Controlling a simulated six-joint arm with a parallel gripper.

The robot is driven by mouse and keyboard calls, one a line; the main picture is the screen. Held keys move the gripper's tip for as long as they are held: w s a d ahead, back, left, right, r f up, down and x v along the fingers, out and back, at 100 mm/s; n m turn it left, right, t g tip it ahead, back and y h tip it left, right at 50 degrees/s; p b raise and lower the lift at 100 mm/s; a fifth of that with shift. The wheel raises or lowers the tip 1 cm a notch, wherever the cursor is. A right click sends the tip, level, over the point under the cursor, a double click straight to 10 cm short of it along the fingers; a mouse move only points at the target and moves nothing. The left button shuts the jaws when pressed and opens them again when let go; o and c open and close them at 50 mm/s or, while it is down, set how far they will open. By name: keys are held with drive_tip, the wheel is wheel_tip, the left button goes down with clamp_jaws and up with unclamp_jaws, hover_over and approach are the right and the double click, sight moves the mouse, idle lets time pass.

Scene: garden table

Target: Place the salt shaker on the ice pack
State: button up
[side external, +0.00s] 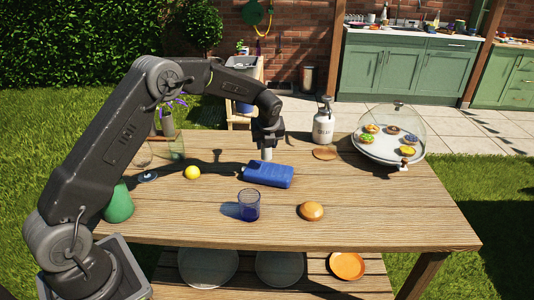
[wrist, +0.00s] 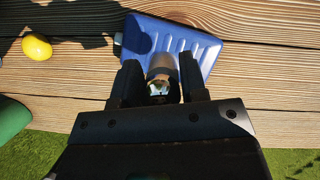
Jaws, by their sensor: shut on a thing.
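The blue ice pack (side external: 272,177) lies flat near the middle of the wooden table; its ridged top also shows in the wrist view (wrist: 190,42). My gripper (side external: 267,148) is above its back left part, pointing down. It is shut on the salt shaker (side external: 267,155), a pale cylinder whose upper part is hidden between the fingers. In the wrist view the shaker (wrist: 161,68) stands between both fingers, with the ice pack behind it. The shaker's lower end is over or at the pack; I cannot tell whether they touch.
A lemon (side external: 192,172) lies left of the pack. A blue glass (side external: 249,205) and a bun (side external: 311,211) stand in front. The front right of the table is clear.

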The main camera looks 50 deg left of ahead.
sight(267, 153)
drive_tip(key=shift+w+d+f, duration=0.1)
drive_tip(key=shift+f, duration=2)
drive_tip(key=shift+f, duration=0.15)
drive_tip(key=o, duration=1)
drive_tip(key=shift+c, duration=0.2)
